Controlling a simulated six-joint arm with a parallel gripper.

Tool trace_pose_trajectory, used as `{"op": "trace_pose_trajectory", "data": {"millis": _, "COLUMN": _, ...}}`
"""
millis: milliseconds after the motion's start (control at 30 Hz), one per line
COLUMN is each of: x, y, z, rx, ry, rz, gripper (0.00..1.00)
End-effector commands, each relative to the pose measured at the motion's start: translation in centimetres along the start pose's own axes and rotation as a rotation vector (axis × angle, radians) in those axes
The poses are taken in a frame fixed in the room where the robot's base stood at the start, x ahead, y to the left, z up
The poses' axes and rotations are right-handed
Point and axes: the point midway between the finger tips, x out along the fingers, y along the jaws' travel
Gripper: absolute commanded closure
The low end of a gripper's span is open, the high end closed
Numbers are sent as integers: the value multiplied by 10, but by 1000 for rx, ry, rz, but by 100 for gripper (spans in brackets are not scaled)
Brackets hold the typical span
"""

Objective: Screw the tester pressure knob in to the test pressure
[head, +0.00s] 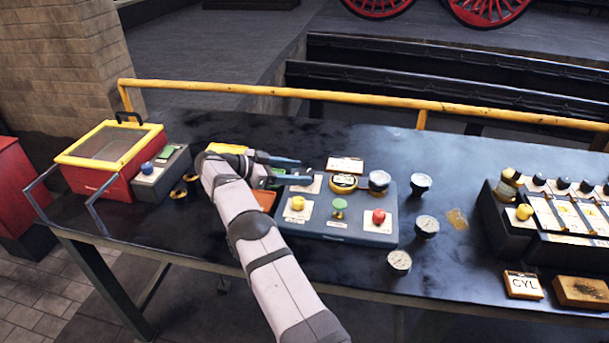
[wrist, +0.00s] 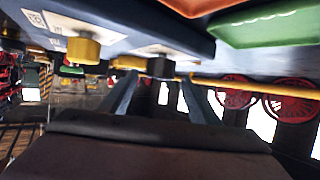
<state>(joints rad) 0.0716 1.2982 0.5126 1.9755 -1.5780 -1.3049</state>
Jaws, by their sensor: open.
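The tester (head: 335,228) is a blue-grey panel unit lying on the dark bench. Its front row has a yellow knob (head: 297,203), a green knob (head: 339,204) and a red knob (head: 379,216). My gripper (head: 305,170) is open, level with the panel's back left part, its fingers pointing right. In the wrist view a dark knob (wrist: 160,66) on a pale plate shows between the open fingertips (wrist: 160,84); I cannot tell whether they touch it. The yellow knob (wrist: 83,50) is off to the left there. The knob labels are too small to read.
Round gauges (head: 420,183) stand right of the tester, with one (head: 379,180) at its back edge. Green and orange trays lie beside its left side, partly behind my arm. A red box with a yellow lid frame (head: 110,145) is far left; a lubricator-like unit (head: 545,215) is right.

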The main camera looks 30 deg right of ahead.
Motion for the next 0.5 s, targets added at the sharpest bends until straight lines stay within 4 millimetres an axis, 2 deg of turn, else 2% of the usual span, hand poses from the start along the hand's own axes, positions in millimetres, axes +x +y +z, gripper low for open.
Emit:
{"op": "trace_pose_trajectory", "data": {"millis": 67, "x": -13, "y": 0, "z": 2, "rx": 2, "ry": -1, "rz": -3, "gripper": 44}}
{"op": "trace_pose_trajectory", "data": {"millis": 200, "x": -24, "y": 0, "z": 1, "rx": 1, "ry": 0, "rz": -1, "gripper": 44}}
{"op": "trace_pose_trajectory", "data": {"millis": 500, "x": -36, "y": 0, "z": 0, "rx": 0, "ry": -1, "rz": 0, "gripper": 44}}
